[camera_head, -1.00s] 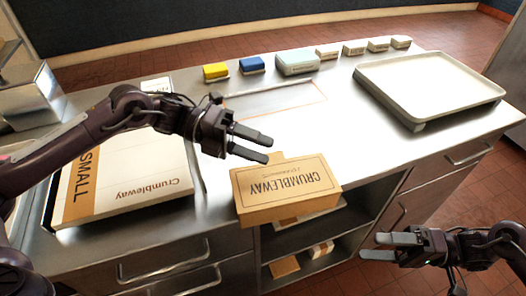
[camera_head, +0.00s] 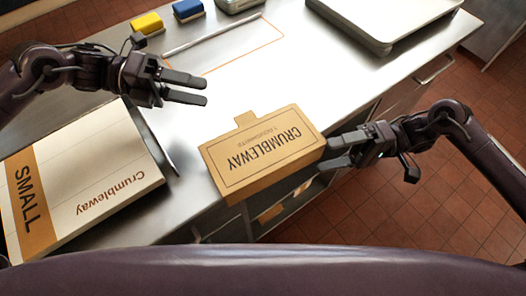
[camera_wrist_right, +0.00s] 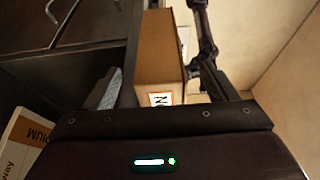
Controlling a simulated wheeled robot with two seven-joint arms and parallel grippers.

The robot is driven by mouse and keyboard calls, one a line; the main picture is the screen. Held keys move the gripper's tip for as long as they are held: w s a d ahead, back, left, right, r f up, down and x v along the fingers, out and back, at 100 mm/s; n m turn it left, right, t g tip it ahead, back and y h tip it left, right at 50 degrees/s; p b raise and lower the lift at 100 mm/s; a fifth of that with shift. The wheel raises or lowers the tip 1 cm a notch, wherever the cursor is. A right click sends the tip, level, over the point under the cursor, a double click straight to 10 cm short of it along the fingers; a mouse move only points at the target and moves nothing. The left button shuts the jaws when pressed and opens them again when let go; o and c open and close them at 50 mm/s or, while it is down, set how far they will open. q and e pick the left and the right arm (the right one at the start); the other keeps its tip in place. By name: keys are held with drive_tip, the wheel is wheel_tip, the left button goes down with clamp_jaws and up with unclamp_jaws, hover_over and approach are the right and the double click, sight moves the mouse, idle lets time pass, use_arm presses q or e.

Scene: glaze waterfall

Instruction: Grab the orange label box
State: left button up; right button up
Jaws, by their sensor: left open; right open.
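A tan cardboard box marked Crumbleway (camera_head: 262,155) lies at the front edge of the steel counter, a small tab at its back. My right gripper (camera_head: 325,154) is open at the box's right end; whether it touches is unclear. In the right wrist view, a tan box (camera_wrist_right: 160,50) extends between the finger area, with a small orange-edged white label (camera_wrist_right: 161,98) on its near end. It appears to be the same box. The label's lettering is mostly cut off. My left gripper (camera_head: 205,91) is open and empty above the counter, behind and left of the box.
A large flat white Crumbleway box with an orange SMALL band (camera_head: 30,205) lies at left. A pale tray (camera_head: 385,40) stands at the back right. Yellow (camera_head: 147,23) and blue (camera_head: 187,10) blocks sit at the back. The counter's middle is clear.

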use_arm(q)
approach(234, 119)
drive_tip(key=d, duration=0.1)
drive_tip(key=f, duration=0.1)
drive_tip(key=d, duration=0.1)
drive_tip(key=shift+s+d+f, duration=0.25)
drive_tip(key=shift+d, duration=0.1)
use_arm(e)
drive_tip(key=x, duration=0.3)
drive_tip(key=shift+a, duration=0.2)
use_arm(q)
drive_tip(key=x, duration=0.7)
drive_tip(key=shift+w+d+r, duration=0.1)
drive_tip(key=shift+d+r, duration=0.05)
drive_tip(key=shift+d, duration=0.05)
use_arm(e)
drive_tip(key=x, duration=0.3)
drive_tip(key=shift+s+a, duration=0.1)
drive_tip(key=shift+a, duration=0.2)
use_arm(q)
drive_tip(key=c, duration=1.1)
use_arm(e)
drive_tip(key=c, duration=1)
